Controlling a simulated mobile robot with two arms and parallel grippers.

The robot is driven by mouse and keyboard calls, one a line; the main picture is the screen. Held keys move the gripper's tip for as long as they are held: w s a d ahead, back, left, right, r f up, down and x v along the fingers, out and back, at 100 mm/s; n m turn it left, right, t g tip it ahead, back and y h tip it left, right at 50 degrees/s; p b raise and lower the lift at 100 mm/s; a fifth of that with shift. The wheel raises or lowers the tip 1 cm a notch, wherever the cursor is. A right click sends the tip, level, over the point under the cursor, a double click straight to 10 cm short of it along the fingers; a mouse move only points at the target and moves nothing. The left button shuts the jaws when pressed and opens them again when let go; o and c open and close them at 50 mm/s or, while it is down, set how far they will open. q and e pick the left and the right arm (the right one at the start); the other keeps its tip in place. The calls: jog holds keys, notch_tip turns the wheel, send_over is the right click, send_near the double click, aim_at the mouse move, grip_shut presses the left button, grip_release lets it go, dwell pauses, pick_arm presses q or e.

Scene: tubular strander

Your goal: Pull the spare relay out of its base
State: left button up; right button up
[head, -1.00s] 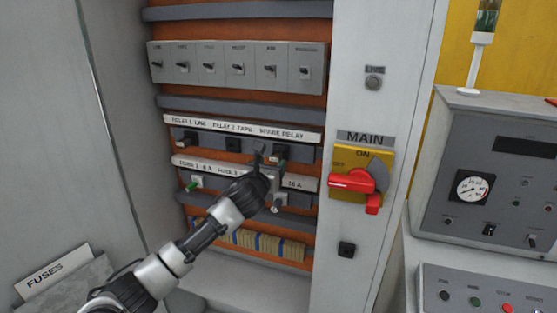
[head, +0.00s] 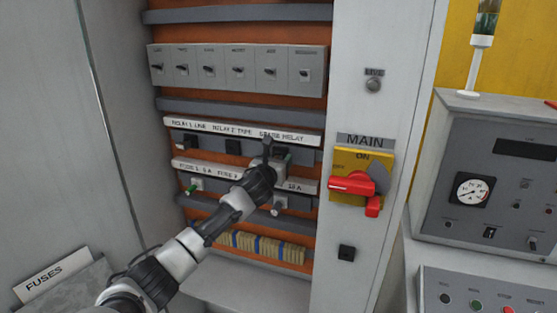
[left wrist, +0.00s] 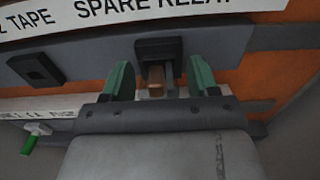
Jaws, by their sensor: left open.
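The spare relay (left wrist: 156,82) sits under the SPARE RELAY label in the left wrist view, at a black base (left wrist: 158,47) on the grey rail. It has a small dark body with a brownish part. My left gripper (left wrist: 160,78) is open, with one green fingertip on each side of the relay. I cannot tell whether either fingertip touches it. In the head view my left gripper (head: 276,152) is at the right end of the relay row and hides most of the relay. My right gripper is not in view.
A fuse row lies below, with a green-tipped fuse (head: 193,187) at left. The relay tape base (left wrist: 38,68) looks empty. The cabinet's right post carries a red MAIN switch (head: 352,184). A FUSES tray (head: 75,285) is at lower left.

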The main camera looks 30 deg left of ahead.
pick_arm(q)
jog(key=shift+p, duration=0.55)
dwell(0.6)
grip_shut()
jog(key=shift+s+f, duration=0.1)
jog(key=shift+s, duration=0.1)
jog(key=shift+s+d+p, duration=0.2)
jog(key=shift+s+p, duration=0.15)
jog(key=shift+s, duration=0.3)
jog(key=p+v, duration=0.1)
jog(key=v, duration=0.3)
jog(key=shift+s, duration=0.15)
dwell(0.6)
